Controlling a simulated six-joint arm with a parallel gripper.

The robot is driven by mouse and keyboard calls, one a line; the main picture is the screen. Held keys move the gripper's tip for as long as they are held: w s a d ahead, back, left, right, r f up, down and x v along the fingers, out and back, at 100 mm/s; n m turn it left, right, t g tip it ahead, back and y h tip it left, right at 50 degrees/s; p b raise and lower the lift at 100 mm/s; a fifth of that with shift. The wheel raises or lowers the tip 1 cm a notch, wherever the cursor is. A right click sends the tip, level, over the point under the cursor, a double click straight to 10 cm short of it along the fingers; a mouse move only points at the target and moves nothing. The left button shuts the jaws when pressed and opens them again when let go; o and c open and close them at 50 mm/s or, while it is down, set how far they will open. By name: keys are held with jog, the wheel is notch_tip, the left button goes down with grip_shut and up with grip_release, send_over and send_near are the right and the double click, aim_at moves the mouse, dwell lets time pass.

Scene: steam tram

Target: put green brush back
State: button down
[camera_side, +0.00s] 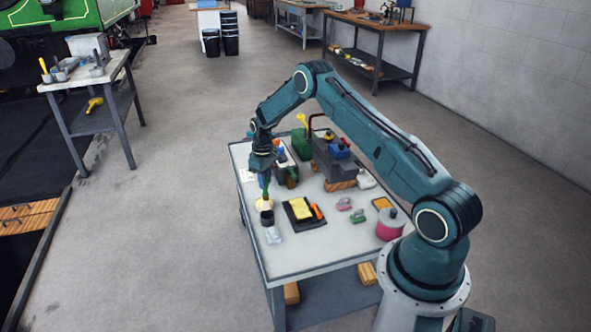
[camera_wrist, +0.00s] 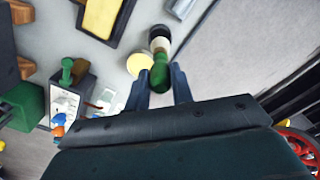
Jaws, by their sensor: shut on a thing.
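The green brush (camera_wrist: 160,76) is between my two fingers (camera_wrist: 161,88) in the wrist view. It has a green handle, a pale band and a dark end that points away from my gripper. In the side view my gripper (camera_side: 264,178) points down over the left part of the table, with the brush (camera_side: 266,190) hanging below it, dark end lowest. I cannot tell whether that end touches the tabletop. A dark grey caddy (camera_side: 281,171) with several coloured items stands just behind and right of my gripper; it also shows in the wrist view (camera_wrist: 84,88).
A pale yellow round thing (camera_wrist: 140,65) lies close beside the brush. A black tray (camera_side: 290,216) with a yellow block (camera_side: 301,208) is to the right. A grey toolbox (camera_side: 338,160), a green box (camera_side: 301,146) and a pink tin (camera_side: 390,226) also stand on the table (camera_side: 312,257).

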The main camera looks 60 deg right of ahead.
aim_at(266, 195)
jog(key=shift+f, duration=3.6)
jog(key=c, duration=1.2)
grip_release()
notch_tip(266, 195, up, 12)
jog(key=shift+r, duration=0.1)
